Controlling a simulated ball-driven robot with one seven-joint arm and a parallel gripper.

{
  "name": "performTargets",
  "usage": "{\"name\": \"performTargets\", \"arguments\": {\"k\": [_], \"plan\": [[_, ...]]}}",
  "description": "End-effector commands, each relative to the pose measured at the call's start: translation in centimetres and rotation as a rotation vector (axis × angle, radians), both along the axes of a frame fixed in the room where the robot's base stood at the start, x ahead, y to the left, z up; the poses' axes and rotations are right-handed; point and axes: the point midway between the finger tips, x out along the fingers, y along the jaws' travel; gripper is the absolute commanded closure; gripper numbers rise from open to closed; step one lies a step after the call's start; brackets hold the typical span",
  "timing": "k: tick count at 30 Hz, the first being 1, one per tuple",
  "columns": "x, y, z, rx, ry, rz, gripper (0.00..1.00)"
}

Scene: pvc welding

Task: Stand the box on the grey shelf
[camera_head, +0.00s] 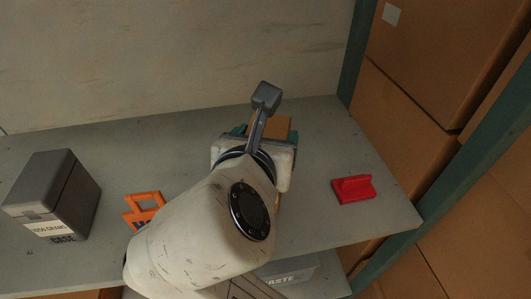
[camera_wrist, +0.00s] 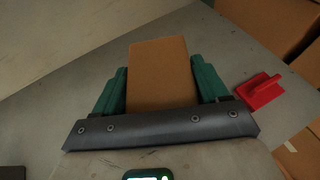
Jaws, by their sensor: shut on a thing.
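A plain brown box (camera_wrist: 160,75) stands out between the two green fingers of my gripper (camera_wrist: 159,66) in the wrist view. The fingers lie against its left and right sides. In the head view only a small part of the box (camera_head: 279,124) shows, behind my gripper (camera_head: 266,130) and wrist. The grey shelf (camera_head: 330,125) spreads beneath and around them. The box is over the shelf's middle, towards the back wall. I cannot tell whether its base touches the shelf, as that part is hidden.
A red piece with a raised handle (camera_head: 353,189) lies to the right on the shelf. A grey case (camera_head: 52,195) and an orange item (camera_head: 144,208) are to the left. A green post (camera_head: 352,50) and large cartons (camera_head: 405,120) border the right. Shelf room behind the orange item is clear.

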Motion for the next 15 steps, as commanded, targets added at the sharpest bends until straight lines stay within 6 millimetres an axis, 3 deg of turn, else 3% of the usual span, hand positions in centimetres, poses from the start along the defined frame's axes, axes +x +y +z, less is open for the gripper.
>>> {"name": "performTargets", "arguments": {"k": [14,15], "plan": [[-0.02,0.01,-0.52,0.0,-0.001,0.0,0.89],[-0.02,0.02,-0.56,0.0,-0.001,0.001,0.24]]}}
